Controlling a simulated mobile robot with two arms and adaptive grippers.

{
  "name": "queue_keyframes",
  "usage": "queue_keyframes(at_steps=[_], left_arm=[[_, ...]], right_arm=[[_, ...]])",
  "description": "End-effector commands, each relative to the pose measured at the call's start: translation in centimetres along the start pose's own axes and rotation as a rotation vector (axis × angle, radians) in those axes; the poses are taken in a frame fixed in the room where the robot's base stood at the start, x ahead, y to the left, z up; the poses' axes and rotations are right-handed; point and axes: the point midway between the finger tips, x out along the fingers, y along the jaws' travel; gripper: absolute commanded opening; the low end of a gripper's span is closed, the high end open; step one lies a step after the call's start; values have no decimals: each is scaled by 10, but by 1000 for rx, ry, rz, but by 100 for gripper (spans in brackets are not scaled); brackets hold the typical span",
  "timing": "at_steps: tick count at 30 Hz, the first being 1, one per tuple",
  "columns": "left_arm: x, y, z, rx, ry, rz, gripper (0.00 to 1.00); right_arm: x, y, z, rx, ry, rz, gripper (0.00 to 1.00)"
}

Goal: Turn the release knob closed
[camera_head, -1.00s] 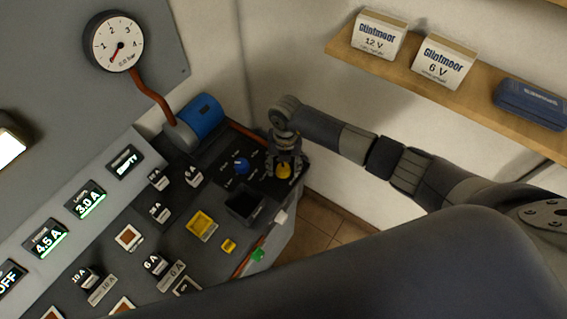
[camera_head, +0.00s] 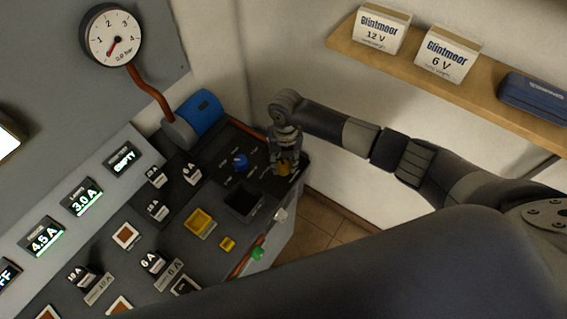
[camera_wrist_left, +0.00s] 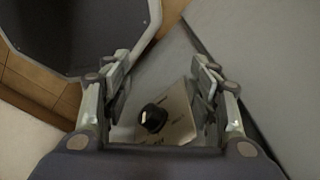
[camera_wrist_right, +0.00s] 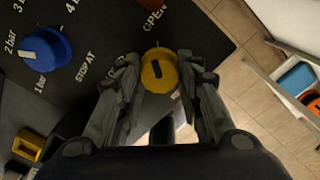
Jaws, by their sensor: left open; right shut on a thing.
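The release knob is round and yellow with a dark slot mark; it sits at the panel's right corner in the head view (camera_head: 283,170), partly hidden by the fingers. In the right wrist view the knob (camera_wrist_right: 159,74) lies between my fingertips, just below the word OPEN. My right gripper (camera_head: 286,160) points down over it and is shut on it. My left gripper (camera_wrist_left: 162,68) is open and empty; it shows only in the left wrist view, above a black knob (camera_wrist_left: 153,118) on a pale plate.
A blue knob (camera_head: 240,160) with bar markings stands left of the yellow one. A black open bin (camera_head: 243,203) is in front. A gauge (camera_head: 113,35) hangs on the wall, its needle low. A shelf (camera_head: 470,85) with boxes runs along the right wall.

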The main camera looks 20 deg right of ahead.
Motion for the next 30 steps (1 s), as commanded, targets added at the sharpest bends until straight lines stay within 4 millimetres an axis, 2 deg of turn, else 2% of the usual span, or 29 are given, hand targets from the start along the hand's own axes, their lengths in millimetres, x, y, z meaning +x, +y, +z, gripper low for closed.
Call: queue_keyframes(at_steps=[1, 14, 30], left_arm=[[9, 0, 1, 0, 0, 0, 54], [58, 1, 5, 0, 0, 0, 54], [128, 2, 12, 0, 0, 0, 54]], right_arm=[[4, -1, 2, -36, -3, -1, 10], [5, -1, 2, -437, 8, -1, 10], [6, -1, 3, -949, 23, -3, 10]])
